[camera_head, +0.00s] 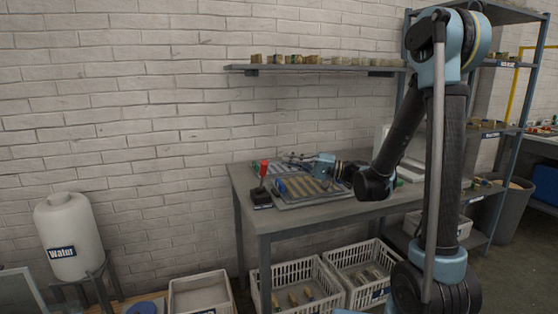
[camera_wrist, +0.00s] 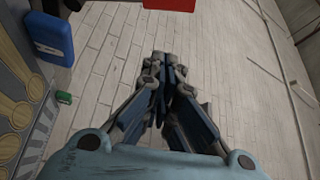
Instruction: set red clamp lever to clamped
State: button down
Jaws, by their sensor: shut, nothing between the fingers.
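The clamp lever has a red handle (camera_head: 264,167) and stands roughly upright on a dark base (camera_head: 261,195) at the left front of the workbench. The red handle also shows in the wrist view (camera_wrist: 169,4), at the top edge and cut off by it. My gripper (camera_head: 288,157) reaches over the press tray, its tips a little to the right of the red handle and apart from it. In the wrist view my gripper (camera_wrist: 164,56) has its fingers together with nothing between them. The lever's pivot is too small to make out.
A tray with wooden spoon shapes (camera_head: 318,198) lies on the workbench (camera_head: 350,211), with a blue block (camera_wrist: 49,35) near it. A shelf with small wooden pieces (camera_head: 310,68) hangs above. White crates (camera_head: 297,284) stand below.

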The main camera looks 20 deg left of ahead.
jog(key=shift+w+d+f, duration=0.1)
jog(key=shift+d+f, duration=0.15)
jog(key=shift+d, duration=0.55)
jog(key=shift+w+d+f, duration=0.1)
jog(key=shift+d+f, duration=0.1)
jog(key=shift+d, duration=0.6)
jog(key=s+d+f+m+t+h, duration=0.1)
jog(key=s+d+f+h, duration=0.5)
jog(key=d, duration=0.6)
jog(key=s+d+f+m+t+h, duration=0.1)
jog(key=s+d+f+h, duration=0.5)
jog(key=d, duration=0.6)
jog(key=s+d+f+m+t+h, duration=0.1)
jog(key=s+d+f+h, duration=0.5)
jog(key=d, duration=0.6)
jog(key=shift+s+m+t+h, duration=0.3)
jog(key=shift+s+h, duration=0.5)
jog(key=shift+h, duration=0.1)
